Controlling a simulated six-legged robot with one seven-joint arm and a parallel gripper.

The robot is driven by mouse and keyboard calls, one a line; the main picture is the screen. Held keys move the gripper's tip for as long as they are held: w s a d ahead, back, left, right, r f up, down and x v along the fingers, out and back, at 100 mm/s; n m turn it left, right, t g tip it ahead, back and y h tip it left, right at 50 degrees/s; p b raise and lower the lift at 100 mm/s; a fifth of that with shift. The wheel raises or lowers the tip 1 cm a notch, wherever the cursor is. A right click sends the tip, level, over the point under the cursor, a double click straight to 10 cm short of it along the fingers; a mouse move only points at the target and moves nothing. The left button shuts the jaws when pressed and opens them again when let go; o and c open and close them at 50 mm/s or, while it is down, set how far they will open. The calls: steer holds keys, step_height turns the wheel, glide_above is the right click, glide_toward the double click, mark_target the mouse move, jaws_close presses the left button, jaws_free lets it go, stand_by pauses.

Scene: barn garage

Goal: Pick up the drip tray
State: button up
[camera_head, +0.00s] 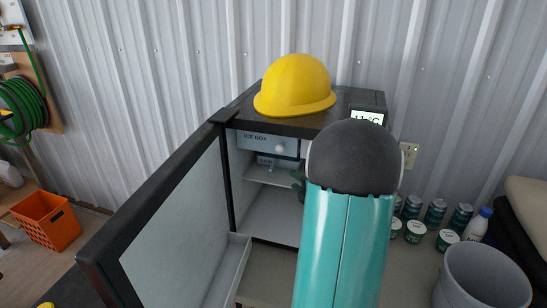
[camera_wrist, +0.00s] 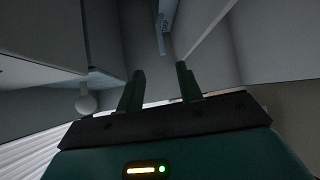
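A small grey-blue piece (camera_head: 276,161), which looks like the drip tray, sits just below the ice box (camera_head: 268,142) inside the open fridge. A narrow blue-grey part (camera_wrist: 165,22) shows at the top of the wrist view; I cannot tell if it is the same piece. My gripper (camera_wrist: 160,69) has its two dark green fingers apart, with nothing between them. In the head view, a small dark part of my gripper (camera_head: 298,181) shows inside the fridge, right of the grey-blue piece. My teal arm hides the right part of the interior.
The fridge door (camera_head: 175,225) stands open at the left. A yellow hard hat (camera_head: 295,86) lies on the fridge top. The ice box's round knob (camera_wrist: 86,103) is left of my fingers. A wire shelf (camera_head: 270,176) lies below. Cans (camera_head: 435,212) and a grey bucket (camera_head: 483,278) stand right.

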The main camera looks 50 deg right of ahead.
steer(key=x, duration=1.2)
steer(key=shift+d, duration=0.1)
steer(key=shift+c, duration=0.5)
jaws_close()
steer(key=shift+w, duration=0.1)
stand_by(0.4)
